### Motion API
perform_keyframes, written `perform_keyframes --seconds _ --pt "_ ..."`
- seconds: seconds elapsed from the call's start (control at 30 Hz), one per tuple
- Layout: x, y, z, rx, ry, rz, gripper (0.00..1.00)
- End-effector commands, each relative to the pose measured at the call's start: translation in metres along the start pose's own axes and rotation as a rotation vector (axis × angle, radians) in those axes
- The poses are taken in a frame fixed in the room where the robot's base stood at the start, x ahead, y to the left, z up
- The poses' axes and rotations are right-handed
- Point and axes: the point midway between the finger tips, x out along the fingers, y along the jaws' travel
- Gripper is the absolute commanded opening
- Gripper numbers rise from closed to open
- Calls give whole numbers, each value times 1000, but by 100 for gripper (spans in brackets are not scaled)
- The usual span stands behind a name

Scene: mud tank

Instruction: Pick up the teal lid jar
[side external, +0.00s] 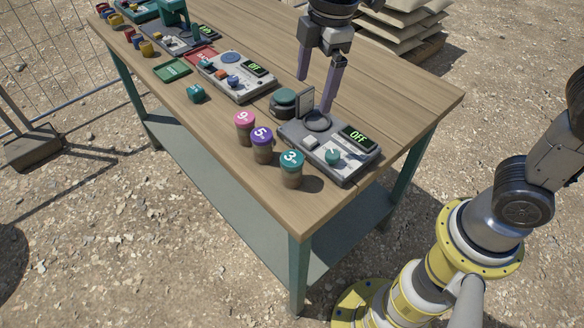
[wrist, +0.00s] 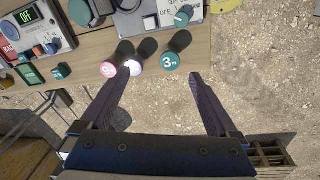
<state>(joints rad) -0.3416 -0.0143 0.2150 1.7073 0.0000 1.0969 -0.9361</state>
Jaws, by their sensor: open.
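The teal lid jar (side external: 291,168), marked 3, stands upright at the table's front edge in the side view. It also shows in the wrist view (wrist: 170,62), beyond the fingertips and between their lines. The purple lid jar (side external: 262,144), marked 5, and the pink lid jar (side external: 245,128), marked 9, stand beside it in a row. My gripper (side external: 319,95) is open and empty, above the table behind the jars and over the near device.
A grey device (side external: 330,150) with an OFF display and a raised flap stands just behind the jars. A second device (side external: 237,77), coloured trays and small blocks lie farther left. The wooden table (side external: 410,90) is bare at the right back.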

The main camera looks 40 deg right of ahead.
Motion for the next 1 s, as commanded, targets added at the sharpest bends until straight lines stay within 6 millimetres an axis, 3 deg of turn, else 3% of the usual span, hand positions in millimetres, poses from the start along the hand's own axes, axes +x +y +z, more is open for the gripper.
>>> perform_keyframes --seconds 0.1,0.3,0.43,0.7,1.0 --pt "34 -2 -29 -65 -39 -63 96" --pt "65 -16 -45 -114 -78 -118 96" --pt "79 -19 -44 -117 -78 -119 96" --pt "128 -24 -39 -115 -78 -118 96" --pt "151 -26 -37 -114 -76 -116 96"
